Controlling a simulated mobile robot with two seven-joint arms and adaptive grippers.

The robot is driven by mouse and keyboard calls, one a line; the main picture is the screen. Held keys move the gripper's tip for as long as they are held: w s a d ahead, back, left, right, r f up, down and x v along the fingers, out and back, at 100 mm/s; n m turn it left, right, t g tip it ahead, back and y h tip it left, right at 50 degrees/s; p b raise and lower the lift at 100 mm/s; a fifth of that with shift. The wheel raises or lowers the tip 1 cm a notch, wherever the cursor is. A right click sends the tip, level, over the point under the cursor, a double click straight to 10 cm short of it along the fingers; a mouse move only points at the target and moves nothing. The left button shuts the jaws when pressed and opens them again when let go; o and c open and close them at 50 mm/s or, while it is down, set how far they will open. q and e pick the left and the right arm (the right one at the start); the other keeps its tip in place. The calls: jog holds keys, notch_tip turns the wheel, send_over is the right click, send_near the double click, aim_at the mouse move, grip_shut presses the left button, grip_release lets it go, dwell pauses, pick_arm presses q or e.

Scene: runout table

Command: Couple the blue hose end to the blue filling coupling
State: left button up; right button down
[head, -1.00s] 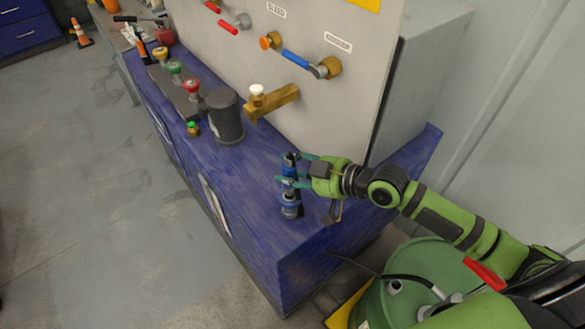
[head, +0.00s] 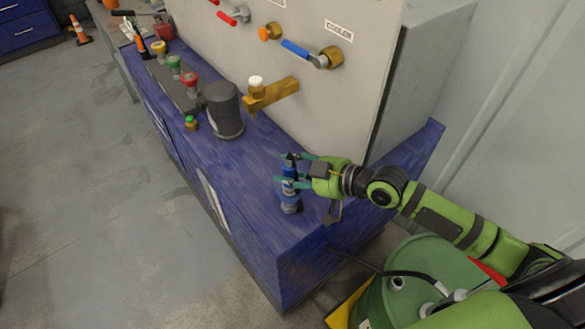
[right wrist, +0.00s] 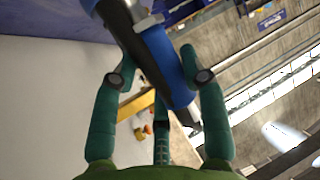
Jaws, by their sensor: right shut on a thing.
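My right gripper (head: 291,170) is shut on the blue hose end (head: 290,187), holding it roughly upright. In the right wrist view the hose end, with a blue band (right wrist: 166,62) and a dark body, lies slanted between the fingers. Directly below it in the head view is the blue filling coupling (head: 291,206), standing near the front corner of the blue table. The two line up and look very close or touching; I cannot tell whether they are joined. My left gripper is not in view.
The blue table (head: 260,215) has bare top around the coupling. A grey cylinder (head: 223,112), a brass tap (head: 272,94) and red, green and yellow knobs stand farther left. A grey panel with valve handles (head: 300,52) rises behind. A green drum (head: 425,265) stands at lower right.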

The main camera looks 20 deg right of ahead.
jog(key=shift+s+f+b, duration=0.1)
jog(key=shift+f+b, duration=0.55)
jog(key=shift+f, duration=0.35)
jog(key=c, duration=0.6)
grip_release()
jog(key=v, duration=1.2)
jog(key=shift+r, duration=0.1)
